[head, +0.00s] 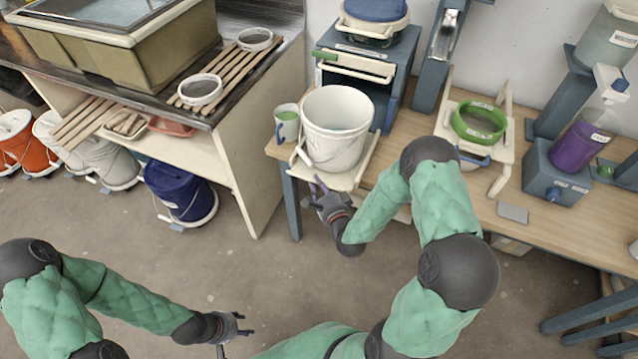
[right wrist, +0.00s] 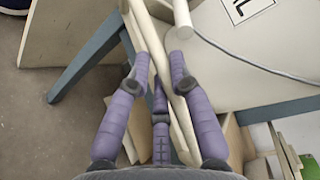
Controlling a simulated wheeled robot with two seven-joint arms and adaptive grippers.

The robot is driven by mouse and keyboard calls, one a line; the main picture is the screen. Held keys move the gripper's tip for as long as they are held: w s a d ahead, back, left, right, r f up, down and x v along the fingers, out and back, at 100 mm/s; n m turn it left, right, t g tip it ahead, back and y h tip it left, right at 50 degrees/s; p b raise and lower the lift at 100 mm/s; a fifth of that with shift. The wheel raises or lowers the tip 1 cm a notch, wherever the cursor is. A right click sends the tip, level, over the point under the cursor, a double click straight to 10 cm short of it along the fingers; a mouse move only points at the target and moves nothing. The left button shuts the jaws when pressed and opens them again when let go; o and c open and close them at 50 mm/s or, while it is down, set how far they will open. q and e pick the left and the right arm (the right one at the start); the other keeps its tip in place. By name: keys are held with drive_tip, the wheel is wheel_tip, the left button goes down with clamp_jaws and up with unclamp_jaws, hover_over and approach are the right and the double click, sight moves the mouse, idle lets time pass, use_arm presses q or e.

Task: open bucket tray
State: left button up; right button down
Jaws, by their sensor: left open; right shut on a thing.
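A cream bucket tray (head: 347,180) sticks out from the blue housing (head: 401,71) at the left end of the wooden bench. A white bucket (head: 330,150) stands upright on it. My right gripper (head: 318,188) is at the tray's front left corner. In the right wrist view its purple fingers (right wrist: 155,75) are shut around a cream bar (right wrist: 147,38) at the tray's front. The bucket's side with a dark-framed label (right wrist: 245,12) shows there above the bar. My left gripper (head: 238,326) is open and empty, low over the floor, far from the bench.
A green-striped cup (head: 287,122) stands close left of the bucket. A cream frame with a green ring (head: 480,122) and a purple container (head: 577,147) are further right. A shelf with buckets beneath, including a blue one (head: 180,190), is at left.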

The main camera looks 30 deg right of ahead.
drive_tip(key=c, duration=1.4)
unclamp_jaws()
drive_tip(key=s, duration=0.4)
drive_tip(key=s+r, duration=0.1)
drive_tip(key=s, duration=0.7)
drive_tip(key=shift+a+r, duration=0.3)
drive_tip(key=shift+a, duration=0.1)
drive_tip(key=shift+w+f, duration=0.1)
drive_tip(key=s+a+f+n+g+y, duration=0.2)
drive_tip(key=a+f+n+g, duration=0.4)
drive_tip(key=f, duration=0.2)
drive_tip(key=s+a+f+n+g+y, duration=0.2)
drive_tip(key=s+a+f+n+g, duration=0.1)
drive_tip(key=a+f+n+g, duration=0.35)
drive_tip(key=s+a+f+n+g, duration=0.1)
drive_tip(key=s, duration=0.1)
drive_tip(key=s+a+f+n+g, duration=0.1)
drive_tip(key=s+a+f+n, duration=0.1)
drive_tip(key=s, duration=0.1)
drive_tip(key=s+a+f+n+g+y, duration=0.1)
drive_tip(key=s+n, duration=0.1)
drive_tip(key=shift+s+a+f+n+g, duration=0.15)
drive_tip(key=shift+s+a+n+g, duration=0.05)
drive_tip(key=shift+n+g, duration=0.05)
